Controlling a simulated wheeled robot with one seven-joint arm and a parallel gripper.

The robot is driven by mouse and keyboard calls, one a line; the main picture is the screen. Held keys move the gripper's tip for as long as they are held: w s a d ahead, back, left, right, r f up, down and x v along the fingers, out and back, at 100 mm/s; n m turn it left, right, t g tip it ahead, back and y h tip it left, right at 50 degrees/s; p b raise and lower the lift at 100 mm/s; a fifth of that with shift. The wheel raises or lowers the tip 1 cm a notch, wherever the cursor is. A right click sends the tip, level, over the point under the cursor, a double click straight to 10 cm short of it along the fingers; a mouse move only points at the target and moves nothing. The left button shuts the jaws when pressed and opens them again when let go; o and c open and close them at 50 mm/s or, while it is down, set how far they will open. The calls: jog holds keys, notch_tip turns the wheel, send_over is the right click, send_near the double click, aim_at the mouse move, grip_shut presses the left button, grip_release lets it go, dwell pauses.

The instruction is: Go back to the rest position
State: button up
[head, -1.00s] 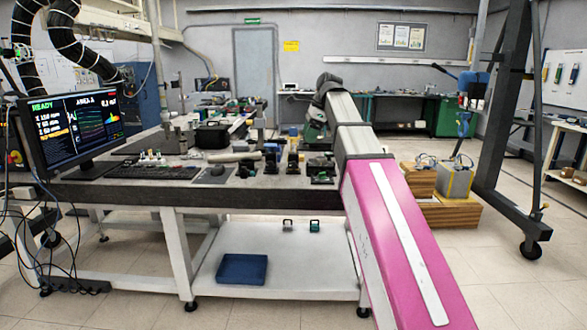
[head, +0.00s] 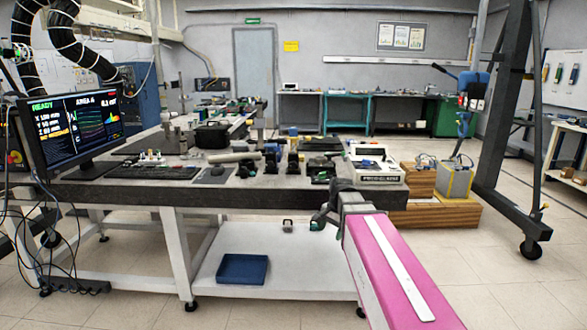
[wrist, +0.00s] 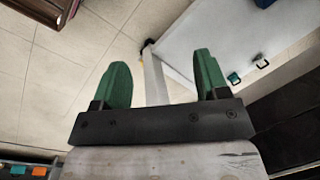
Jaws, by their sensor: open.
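My gripper (head: 322,219) is in front of the table's right front edge, at about the height of the space under the tabletop. My pink arm link runs up to it from the lower right. In the wrist view, the two green fingers of my gripper (wrist: 161,66) stand wide apart with nothing between them. They look down over the floor beside the white lower shelf (wrist: 202,35). No marker of the rest position is visible.
The heavy table (head: 130,194) holds a monitor (head: 70,128), several small parts and a boxed instrument (head: 374,166). The lower shelf carries a blue tray (head: 242,268) and a small handled piece (head: 288,226). Wooden boxes (head: 440,215) stand right of the table.

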jog(key=s+d+f+n+h, duration=0.1)
jog(key=s+d+f+n, duration=0.1)
jog(key=s+f, duration=0.4)
jog(key=s+d+f+n, duration=0.3)
jog(key=s+f+n, duration=0.2)
jog(key=f, duration=0.4)
jog(key=shift+s+f+h, duration=0.4)
jog(key=shift+s, duration=0.15)
jog(key=shift+d, duration=0.1)
